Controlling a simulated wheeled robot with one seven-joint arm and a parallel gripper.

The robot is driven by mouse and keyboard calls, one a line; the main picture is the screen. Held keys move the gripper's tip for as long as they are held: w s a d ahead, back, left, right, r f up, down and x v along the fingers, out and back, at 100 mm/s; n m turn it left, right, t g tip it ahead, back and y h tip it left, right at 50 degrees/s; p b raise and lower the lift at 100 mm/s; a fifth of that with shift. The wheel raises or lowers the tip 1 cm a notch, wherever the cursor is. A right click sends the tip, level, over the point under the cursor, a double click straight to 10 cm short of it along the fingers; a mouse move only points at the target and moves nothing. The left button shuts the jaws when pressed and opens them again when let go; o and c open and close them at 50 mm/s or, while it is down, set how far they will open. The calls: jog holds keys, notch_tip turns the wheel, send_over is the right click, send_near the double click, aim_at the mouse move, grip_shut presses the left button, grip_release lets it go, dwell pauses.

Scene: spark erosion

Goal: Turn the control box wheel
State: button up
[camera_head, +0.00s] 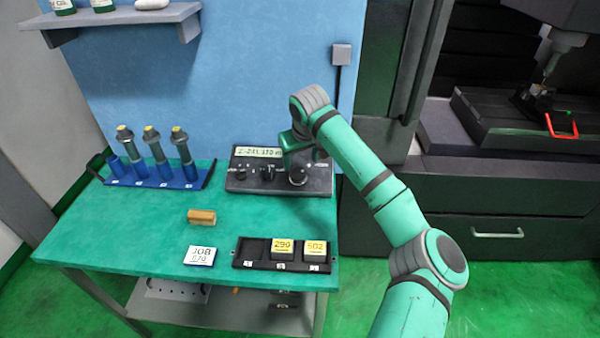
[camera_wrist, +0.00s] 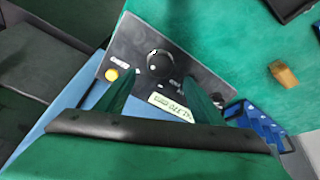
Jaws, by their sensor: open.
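The control box (camera_head: 250,180) is a dark sloped panel at the back of the green table, with a pale display strip and several dark knobs. Its wheel (camera_head: 298,176) is the large round black knob at the right end. In the wrist view the wheel (camera_wrist: 160,63) shows just beyond the fingertips, with the panel (camera_wrist: 190,65) tilted around it. My gripper (camera_wrist: 160,77) is open and empty, one finger to each side of the wheel's line. In the head view my arm hides part of the box's top. I cannot tell whether the fingers touch the wheel.
A blue rack (camera_head: 160,180) with upright tool holders stands left of the box. A wooden-looking block (camera_head: 202,216), a JOB card (camera_head: 200,255) and a black tray (camera_head: 246,254) lie nearer.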

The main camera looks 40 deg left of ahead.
aim_at(298, 173)
jog(key=x, duration=0.9)
jog(key=shift+a+f, duration=0.1)
jog(key=c, duration=0.9)
